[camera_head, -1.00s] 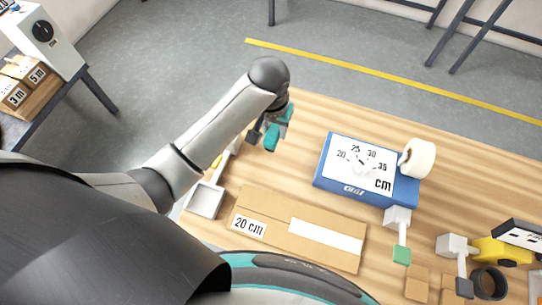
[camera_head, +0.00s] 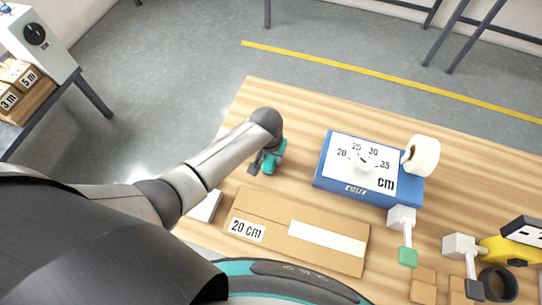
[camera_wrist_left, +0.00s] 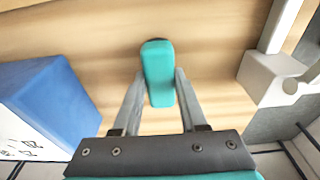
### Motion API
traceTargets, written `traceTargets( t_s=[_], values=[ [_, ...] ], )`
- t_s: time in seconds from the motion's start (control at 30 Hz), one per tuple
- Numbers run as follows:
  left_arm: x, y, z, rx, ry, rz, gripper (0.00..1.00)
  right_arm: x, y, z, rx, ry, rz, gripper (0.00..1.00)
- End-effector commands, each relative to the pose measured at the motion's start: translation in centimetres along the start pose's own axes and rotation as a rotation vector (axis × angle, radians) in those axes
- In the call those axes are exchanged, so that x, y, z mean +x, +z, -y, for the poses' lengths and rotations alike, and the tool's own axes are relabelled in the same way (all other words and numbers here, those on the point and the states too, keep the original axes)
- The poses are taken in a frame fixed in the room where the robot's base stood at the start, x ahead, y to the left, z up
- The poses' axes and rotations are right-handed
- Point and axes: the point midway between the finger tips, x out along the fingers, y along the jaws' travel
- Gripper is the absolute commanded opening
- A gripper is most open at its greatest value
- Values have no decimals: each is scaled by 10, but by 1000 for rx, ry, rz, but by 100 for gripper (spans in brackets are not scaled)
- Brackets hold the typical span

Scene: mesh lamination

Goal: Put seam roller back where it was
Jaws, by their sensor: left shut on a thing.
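The seam roller shows in the left wrist view as a teal, rounded handle (camera_wrist_left: 158,72) between the two grey fingers of my left gripper (camera_wrist_left: 160,88). The gripper is shut on this handle. The handle is over the wooden table top; whether it touches the wood I cannot tell, and its roller end is not clear to see. In the head view my left gripper (camera_head: 266,163) is at the table's left part, left of the blue dial box, and my arm partly hides it. My right gripper is not in view.
A blue box with a cm dial (camera_head: 324,168) and a white tape roll (camera_head: 421,154) stand to the right. A cardboard piece marked 20 cm (camera_head: 268,207) lies in front. A white block (camera_wrist_left: 270,78) is beside the gripper. The back left of the table is bare.

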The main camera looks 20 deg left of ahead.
Motion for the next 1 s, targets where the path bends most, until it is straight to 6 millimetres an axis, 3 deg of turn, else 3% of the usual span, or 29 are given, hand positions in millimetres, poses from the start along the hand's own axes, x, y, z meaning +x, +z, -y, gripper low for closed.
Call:
traceTargets(
  t_s=[0.27,0.3,0.57,0.83,1.0],
  values=[
    [2,0,0,0,1,-1,0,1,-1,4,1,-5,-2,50],
    [3,0,0,0,0,0,43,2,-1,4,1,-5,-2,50],
    [2,0,0,0,0,0,72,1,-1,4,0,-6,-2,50],
    [1,0,0,0,0,0,72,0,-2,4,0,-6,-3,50],
    [-13,0,0,1,0,-1,72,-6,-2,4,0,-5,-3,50]
  ],
)
